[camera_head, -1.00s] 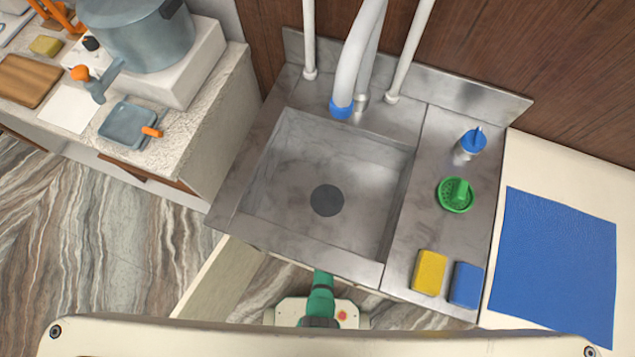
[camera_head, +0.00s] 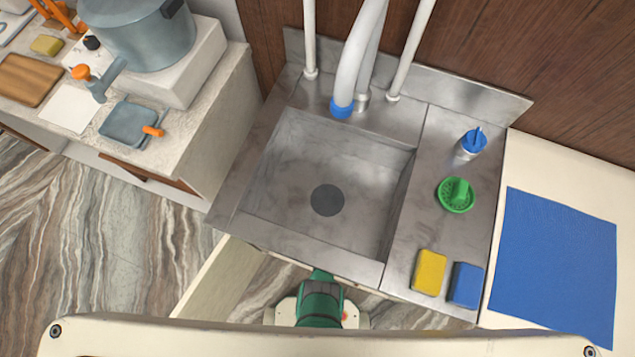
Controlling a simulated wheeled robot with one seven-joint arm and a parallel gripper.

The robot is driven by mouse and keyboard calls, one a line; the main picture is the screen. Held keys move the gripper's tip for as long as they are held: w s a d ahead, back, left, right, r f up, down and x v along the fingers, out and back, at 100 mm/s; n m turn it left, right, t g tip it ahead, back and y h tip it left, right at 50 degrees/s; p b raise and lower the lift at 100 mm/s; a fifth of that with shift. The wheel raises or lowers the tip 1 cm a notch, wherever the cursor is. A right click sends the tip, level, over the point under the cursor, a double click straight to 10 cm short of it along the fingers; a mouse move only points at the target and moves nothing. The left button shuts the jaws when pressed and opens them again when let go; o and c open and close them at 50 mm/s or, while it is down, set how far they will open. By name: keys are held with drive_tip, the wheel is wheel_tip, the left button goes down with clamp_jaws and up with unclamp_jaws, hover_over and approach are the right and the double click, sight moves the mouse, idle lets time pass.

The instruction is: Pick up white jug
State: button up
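I see no white jug in this view. My gripper is not in view. Only a green part of my own arm shows at the bottom centre, in front of the sink's near edge.
An empty metal sink (camera_head: 290,185) fills the middle, with a white and blue tap (camera_head: 345,85) behind it. A pot (camera_head: 140,40) stands on the left counter.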

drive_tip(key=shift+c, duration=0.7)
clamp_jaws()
